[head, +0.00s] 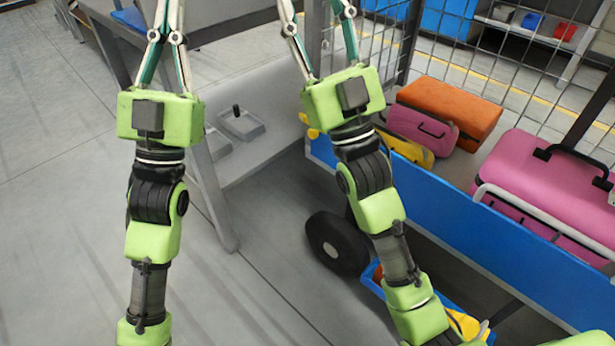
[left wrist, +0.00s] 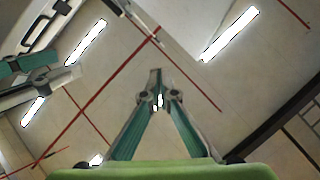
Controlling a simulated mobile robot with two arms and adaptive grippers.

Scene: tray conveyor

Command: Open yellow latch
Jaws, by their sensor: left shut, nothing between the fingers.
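A small yellow latch piece (head: 311,133) shows at the left end of the blue cart side panel (head: 500,240) in the head view, partly behind my right arm. My left gripper (head: 168,22) points up at the left of the head view, well left of the cart. Its fingers meet in the left wrist view (left wrist: 157,84), shut with nothing between them. My right gripper (head: 316,22) points up, just left of the wire cage. Its two fingers stand apart, open, with the tips cut off by the top edge.
The cart holds an orange case (head: 450,108), pink cases (head: 550,185) and a yellow case (head: 408,150). A black wheel (head: 337,243) is below. A grey bench (head: 262,140) stands between my arms. The floor at left is clear. The left wrist view shows lit ceiling strips (left wrist: 230,34).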

